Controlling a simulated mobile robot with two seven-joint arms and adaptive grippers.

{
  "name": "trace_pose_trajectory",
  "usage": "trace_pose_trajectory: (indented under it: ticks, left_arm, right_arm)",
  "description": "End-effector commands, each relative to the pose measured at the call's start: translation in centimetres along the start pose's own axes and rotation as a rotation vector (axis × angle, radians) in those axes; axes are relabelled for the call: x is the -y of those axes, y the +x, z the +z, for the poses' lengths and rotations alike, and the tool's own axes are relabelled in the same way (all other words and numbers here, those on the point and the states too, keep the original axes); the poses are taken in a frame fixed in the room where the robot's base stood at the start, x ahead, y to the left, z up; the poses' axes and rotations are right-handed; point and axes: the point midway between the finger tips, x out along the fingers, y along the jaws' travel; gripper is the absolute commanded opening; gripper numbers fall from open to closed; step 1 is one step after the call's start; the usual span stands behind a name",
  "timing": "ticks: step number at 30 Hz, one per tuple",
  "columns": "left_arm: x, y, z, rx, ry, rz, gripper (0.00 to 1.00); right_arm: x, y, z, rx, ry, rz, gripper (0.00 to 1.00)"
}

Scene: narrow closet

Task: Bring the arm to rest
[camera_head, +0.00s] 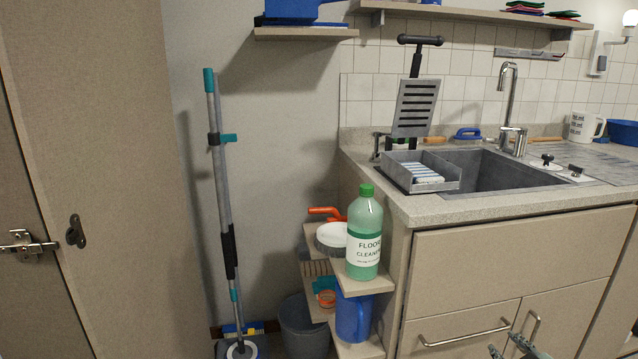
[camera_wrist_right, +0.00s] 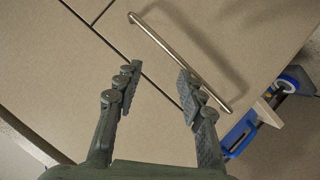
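My right gripper (camera_head: 511,347) shows at the bottom edge of the head view, low in front of the sink cabinet (camera_head: 518,258). In the right wrist view the right gripper (camera_wrist_right: 157,95) has its two fingers spread apart, with nothing between them. The cabinet front with a metal bar handle (camera_wrist_right: 180,62) lies beyond the fingertips; I cannot tell how near it is. My left gripper is in neither view.
A green floor cleaner bottle (camera_head: 364,235) stands on a small shelf beside the cabinet. A mop (camera_head: 224,190) leans on the wall, with a grey bucket (camera_head: 304,328) near it.

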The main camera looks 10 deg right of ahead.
Motion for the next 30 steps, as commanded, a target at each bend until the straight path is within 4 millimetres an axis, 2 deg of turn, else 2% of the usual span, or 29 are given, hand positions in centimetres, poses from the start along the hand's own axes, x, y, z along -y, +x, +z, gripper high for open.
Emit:
trace_pose_trajectory:
  ticks: [1, 6, 9, 12, 15, 18, 21, 24, 30]
  left_arm:
    - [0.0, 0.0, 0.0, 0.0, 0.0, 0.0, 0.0]
    - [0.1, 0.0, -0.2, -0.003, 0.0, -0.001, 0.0]
    - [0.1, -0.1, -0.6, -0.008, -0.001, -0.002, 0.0]
    - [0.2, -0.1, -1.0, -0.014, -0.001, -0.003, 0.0]
    - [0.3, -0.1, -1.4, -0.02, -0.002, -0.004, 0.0]
    - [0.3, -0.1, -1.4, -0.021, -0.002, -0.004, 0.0]
    - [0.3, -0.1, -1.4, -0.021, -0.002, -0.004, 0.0]
    - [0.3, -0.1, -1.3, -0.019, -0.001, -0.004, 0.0]
    - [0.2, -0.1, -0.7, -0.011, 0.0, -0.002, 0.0]
  right_arm:
    - [3.3, -0.8, 2.6, 0.072, 0.026, -0.02, 0.39]
    - [13.0, -4.8, 10.3, 0.323, 0.077, -0.09, 0.39]
    - [18.9, -8.3, 14.0, 0.468, 0.101, -0.149, 0.39]
    - [24.5, -12.2, 16.8, 0.605, 0.12, -0.216, 0.39]
    - [29.3, -16.2, 18.8, 0.725, 0.133, -0.284, 0.39]
    - [32.8, -19.5, 19.8, 0.813, 0.142, -0.343, 0.39]
    - [35.0, -21.7, 20.3, 0.869, 0.145, -0.382, 0.39]
    - [35.9, -22.7, 20.5, 0.895, 0.146, -0.4, 0.39]
    - [36.1, -22.9, 20.6, 0.901, 0.146, -0.403, 0.39]
